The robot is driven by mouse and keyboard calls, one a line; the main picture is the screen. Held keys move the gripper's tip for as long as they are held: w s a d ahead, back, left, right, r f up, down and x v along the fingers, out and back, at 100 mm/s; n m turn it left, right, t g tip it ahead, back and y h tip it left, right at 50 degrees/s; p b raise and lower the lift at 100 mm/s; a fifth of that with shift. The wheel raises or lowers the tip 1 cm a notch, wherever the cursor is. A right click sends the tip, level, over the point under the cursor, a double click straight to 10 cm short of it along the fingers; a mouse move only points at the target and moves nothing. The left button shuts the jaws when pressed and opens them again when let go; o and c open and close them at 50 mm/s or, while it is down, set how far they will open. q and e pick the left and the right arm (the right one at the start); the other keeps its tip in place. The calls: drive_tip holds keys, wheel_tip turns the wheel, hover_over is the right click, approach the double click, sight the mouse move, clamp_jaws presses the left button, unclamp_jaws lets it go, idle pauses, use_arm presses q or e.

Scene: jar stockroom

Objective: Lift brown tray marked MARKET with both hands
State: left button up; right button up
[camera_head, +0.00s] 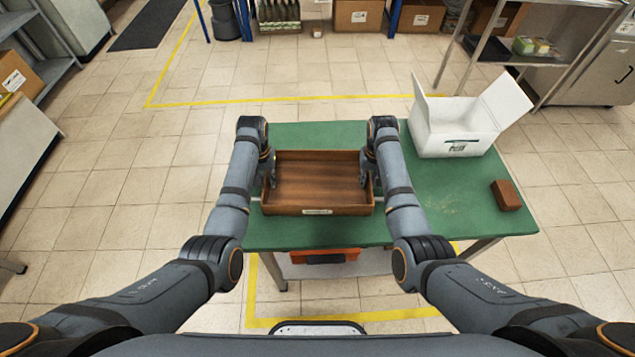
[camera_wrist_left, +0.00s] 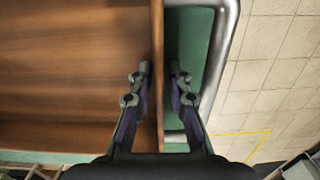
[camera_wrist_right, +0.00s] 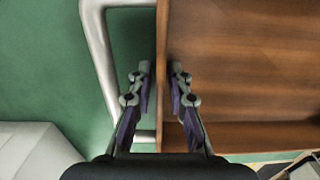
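The brown wooden tray (camera_head: 317,211) is on the green table, empty, with a small pale label on its near wall, too small to read. Metal loop handles are on its left and right sides. My left gripper (camera_head: 267,172) is at the tray's left side. In the left wrist view its fingers (camera_wrist_left: 160,75) straddle the tray's side wall (camera_wrist_left: 157,40), with a narrow gap showing. My right gripper (camera_head: 369,172) is at the right side. In the right wrist view its fingers (camera_wrist_right: 160,75) straddle the other wall (camera_wrist_right: 162,40), also with a gap.
On the green table (camera_head: 440,205), an open white box (camera_head: 455,130) stands right of the tray at the back. A small brown block (camera_head: 506,195) lies near the right edge. An orange item (camera_head: 325,257) is below the table's front edge. Shelves and boxes line the room's back.

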use_arm(q)
clamp_jaws()
use_arm(e)
clamp_jaws()
use_arm(q)
drive_tip(key=shift+r, duration=0.1)
use_arm(e)
drive_tip(key=shift+r, duration=0.1)
